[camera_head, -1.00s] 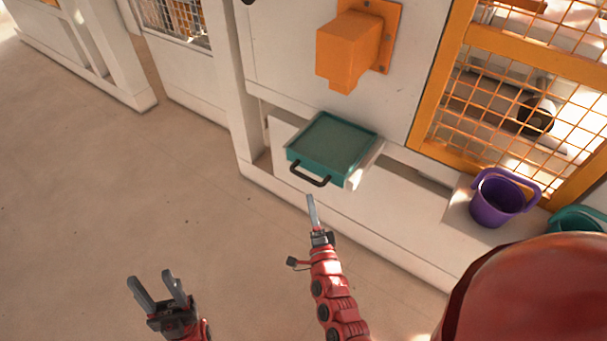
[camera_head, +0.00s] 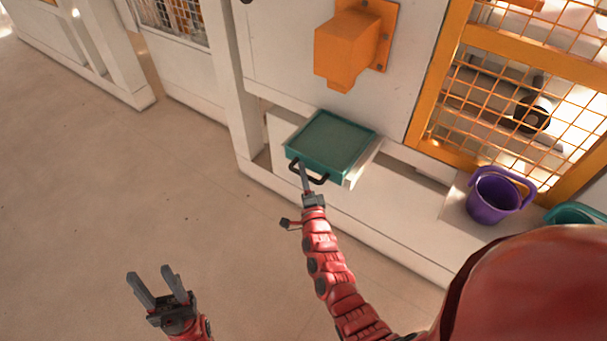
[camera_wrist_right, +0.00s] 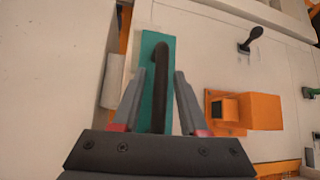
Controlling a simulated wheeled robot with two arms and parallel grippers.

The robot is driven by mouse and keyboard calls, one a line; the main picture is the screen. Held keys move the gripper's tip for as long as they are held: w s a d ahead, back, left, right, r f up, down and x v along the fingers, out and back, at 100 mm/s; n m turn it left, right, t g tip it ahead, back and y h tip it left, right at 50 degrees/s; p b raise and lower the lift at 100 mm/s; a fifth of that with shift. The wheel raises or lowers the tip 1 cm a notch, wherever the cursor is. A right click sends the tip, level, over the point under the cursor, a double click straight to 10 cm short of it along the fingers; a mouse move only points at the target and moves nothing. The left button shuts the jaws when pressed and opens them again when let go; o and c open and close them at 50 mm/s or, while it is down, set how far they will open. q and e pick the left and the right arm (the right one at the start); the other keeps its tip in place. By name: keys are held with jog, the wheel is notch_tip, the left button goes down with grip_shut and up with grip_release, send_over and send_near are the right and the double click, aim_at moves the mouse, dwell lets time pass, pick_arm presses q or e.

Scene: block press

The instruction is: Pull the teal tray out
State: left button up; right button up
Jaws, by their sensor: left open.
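The teal tray (camera_head: 331,140) sits in the white machine's low opening, with a dark handle (camera_head: 318,179) on its front. My right gripper (camera_head: 303,168) is at the handle in the head view. In the right wrist view the tray's teal front (camera_wrist_right: 148,85) faces me, and the handle (camera_wrist_right: 160,85) runs between the two spread fingers (camera_wrist_right: 161,90). The fingers stand apart from the handle on both sides, so the gripper is open around it. My left gripper (camera_head: 158,285) is open and empty above the floor at the lower left.
An orange box (camera_head: 350,48) juts from the white panel above the tray. A purple bucket (camera_head: 493,198) and a teal bucket (camera_head: 574,214) stand on the ledge at the right. The floor (camera_head: 120,190) in front of the machine is clear.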

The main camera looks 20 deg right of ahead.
grip_shut()
dwell(1.2)
